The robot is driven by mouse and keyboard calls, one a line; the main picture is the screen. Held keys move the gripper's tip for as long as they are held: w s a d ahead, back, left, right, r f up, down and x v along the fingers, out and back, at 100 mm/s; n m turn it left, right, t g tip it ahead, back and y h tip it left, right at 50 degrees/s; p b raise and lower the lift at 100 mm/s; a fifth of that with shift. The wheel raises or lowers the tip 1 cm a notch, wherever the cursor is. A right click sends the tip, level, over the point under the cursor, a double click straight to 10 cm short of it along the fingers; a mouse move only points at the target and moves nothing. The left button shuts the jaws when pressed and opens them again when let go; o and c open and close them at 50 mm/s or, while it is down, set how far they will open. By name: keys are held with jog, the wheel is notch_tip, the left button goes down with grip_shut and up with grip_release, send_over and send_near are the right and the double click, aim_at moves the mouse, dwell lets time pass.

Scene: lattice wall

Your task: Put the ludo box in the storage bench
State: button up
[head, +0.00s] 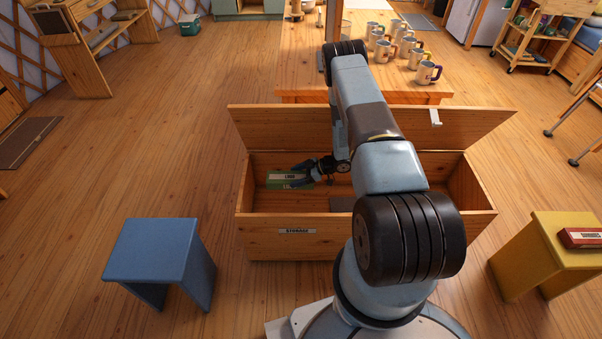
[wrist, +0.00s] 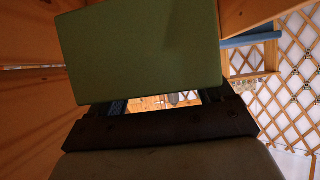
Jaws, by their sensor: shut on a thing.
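The wooden storage bench (head: 265,238) stands in front of me with its lid up; its front label reads STORAGE. A green box (head: 283,177) is inside the bench opening, at the left; its label is too small to read, so I cannot tell whether it is the ludo box. My gripper (head: 303,175) is shut on this green box, which also fills the upper middle of the wrist view (wrist: 140,50). I cannot tell whether the box touches the bench floor. A red box (head: 582,237) lies on the yellow stool at the right; its label is also unreadable.
The yellow stool (head: 540,262) stands right of the bench, and a blue stool (head: 155,250) stands at the front left. A dark flat thing (head: 341,204) lies in the bench. Behind the lid is a table (head: 300,72) with several mugs.

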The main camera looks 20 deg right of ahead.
jog(key=shift+f, duration=11.75)
jog(key=o, duration=1.2)
jog(key=shift+c, duration=0.2)
jog(key=shift+w, duration=0.1)
jog(key=shift+d+r, duration=0.1)
jog(key=shift+r, duration=0.05)
jog(key=shift+s+d+r, duration=0.2)
jog(key=shift+d+r, duration=0.45)
jog(key=shift+r, duration=0.05)
jog(key=shift+s+d+r, duration=0.2)
jog(key=shift+d+r, duration=0.45)
jog(key=shift+d, duration=0.05)
jog(key=shift+s+d+r, duration=0.2)
jog(key=shift+d+r, duration=0.45)
jog(key=shift+r, duration=0.05)
